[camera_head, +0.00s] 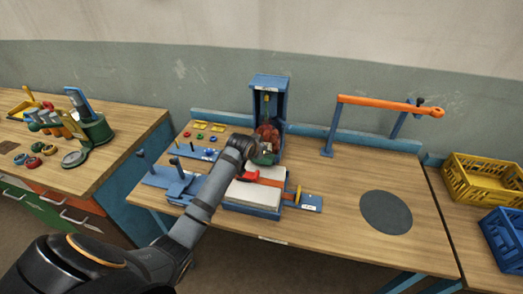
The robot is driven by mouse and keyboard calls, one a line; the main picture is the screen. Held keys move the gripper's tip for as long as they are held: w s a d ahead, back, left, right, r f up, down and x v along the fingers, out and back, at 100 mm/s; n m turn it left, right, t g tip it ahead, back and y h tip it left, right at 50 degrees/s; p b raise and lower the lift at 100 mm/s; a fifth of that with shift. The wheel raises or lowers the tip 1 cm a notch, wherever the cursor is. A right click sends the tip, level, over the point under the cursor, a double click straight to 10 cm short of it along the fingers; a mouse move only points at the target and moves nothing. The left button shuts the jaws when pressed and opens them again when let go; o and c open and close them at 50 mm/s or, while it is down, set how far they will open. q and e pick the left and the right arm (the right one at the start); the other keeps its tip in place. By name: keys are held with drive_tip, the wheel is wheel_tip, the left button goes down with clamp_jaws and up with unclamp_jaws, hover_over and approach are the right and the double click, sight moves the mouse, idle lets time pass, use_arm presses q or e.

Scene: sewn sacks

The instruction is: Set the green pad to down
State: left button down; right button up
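A small green piece (266,159), possibly the green pad, shows just beyond the end of my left arm, low in front of the blue upright frame (270,84). My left gripper (258,151) is right beside it or over it. The fingers are dark and small, so I cannot tell whether they are open or touch it. A reddish rounded part (267,135) is just above, inside the blue frame. A white sack (253,193) with an orange-brown band lies in front on a blue tray (249,210). My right gripper is not in view.
A red part (249,176) is beside my wrist. Blue holders (178,183) with upright pegs stand left. An orange arm (385,104) spans blue posts at the back right. A dark disc (386,212) lies on the right, with bare wood around it. Yellow (482,181) and blue crates stand far right.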

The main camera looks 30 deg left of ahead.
sight(261, 164)
use_arm(q)
drive_tip(key=shift+s+d+f+t+b, duration=0.15)
drive_tip(key=shift+s+f+t+b, duration=0.45)
drive_tip(key=shift+t, duration=0.2)
drive_tip(key=shift+s+d+f+t+y+b, duration=0.1)
drive_tip(key=shift+s+f+t+y+b, duration=0.2)
drive_tip(key=shift+t+b, duration=0.6)
drive_tip(key=shift+s+t+b, duration=0.25)
drive_tip(key=shift+t+b, duration=0.05)
drive_tip(key=shift+b, duration=0.25)
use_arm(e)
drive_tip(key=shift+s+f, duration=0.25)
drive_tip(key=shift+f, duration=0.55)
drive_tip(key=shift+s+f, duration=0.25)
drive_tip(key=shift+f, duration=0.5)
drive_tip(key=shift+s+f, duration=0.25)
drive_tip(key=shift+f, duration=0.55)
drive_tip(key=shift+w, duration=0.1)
use_arm(q)
drive_tip(key=c, duration=1.1)
unclamp_jaws()
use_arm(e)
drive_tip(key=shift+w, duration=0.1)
